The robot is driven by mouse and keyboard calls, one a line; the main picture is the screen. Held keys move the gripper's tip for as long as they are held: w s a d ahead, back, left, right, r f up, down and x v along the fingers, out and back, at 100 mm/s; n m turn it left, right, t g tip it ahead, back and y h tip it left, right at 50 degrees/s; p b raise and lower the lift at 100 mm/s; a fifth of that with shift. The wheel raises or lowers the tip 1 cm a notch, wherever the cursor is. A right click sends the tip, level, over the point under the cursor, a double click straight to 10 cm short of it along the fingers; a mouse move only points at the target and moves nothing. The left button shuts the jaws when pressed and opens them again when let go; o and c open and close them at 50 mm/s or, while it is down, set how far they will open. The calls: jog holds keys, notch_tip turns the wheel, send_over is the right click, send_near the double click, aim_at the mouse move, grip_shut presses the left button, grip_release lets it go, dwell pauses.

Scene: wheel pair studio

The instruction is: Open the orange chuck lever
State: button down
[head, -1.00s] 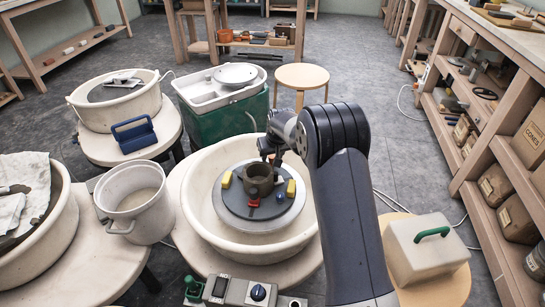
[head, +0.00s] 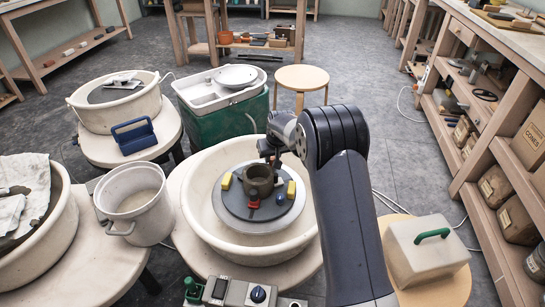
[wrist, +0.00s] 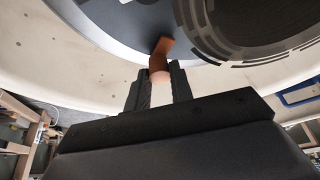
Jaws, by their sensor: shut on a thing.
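The orange chuck lever (wrist: 160,62) shows in the wrist view as a flat orange tab with a rounded end, at the rim of the grey wheel disc. My gripper (wrist: 158,82) is shut on its rounded end, with one dark finger on each side. In the head view my gripper (head: 270,152) is at the far side of the wheel head (head: 236,205), behind a dark brown pot (head: 258,179). The lever is hidden there. Yellow, red and blue blocks sit around the pot.
A wide cream splash pan (head: 201,207) rings the wheel, its rim close below my gripper. A grey bucket (head: 138,203) stands left, a green-based sink (head: 219,118) behind. A control box (head: 240,292) is in front. A round stool (head: 300,76) stands at the back.

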jog(key=shift+a, duration=0.15)
jog(key=shift+w+a+n+y, duration=0.3)
jog(key=shift+a+n, duration=0.4)
jog(key=shift+n, duration=0.2)
jog(key=shift+w+a+n+g+y+p, duration=0.15)
jog(key=shift+a+n+g+y, duration=0.1)
jog(key=shift+a+n, duration=0.35)
jog(key=shift+w+a+n+g+y+p, duration=0.15)
jog(key=shift+a+n+g, duration=0.1)
jog(key=shift+a+n, duration=0.3)
jog(key=shift+s+a+n+g+y, duration=0.15)
jog(key=shift+a+n+g+y, duration=0.15)
jog(key=shift+a+n, duration=0.65)
jog(key=shift+s+a+n+g+y, duration=0.2)
jog(key=shift+a+n+y, duration=0.1)
jog(key=shift+a+n, duration=0.65)
jog(key=c, duration=1.2)
grip_release()
jog(key=shift+c, duration=0.2)
jog(key=shift+d+r, duration=0.1)
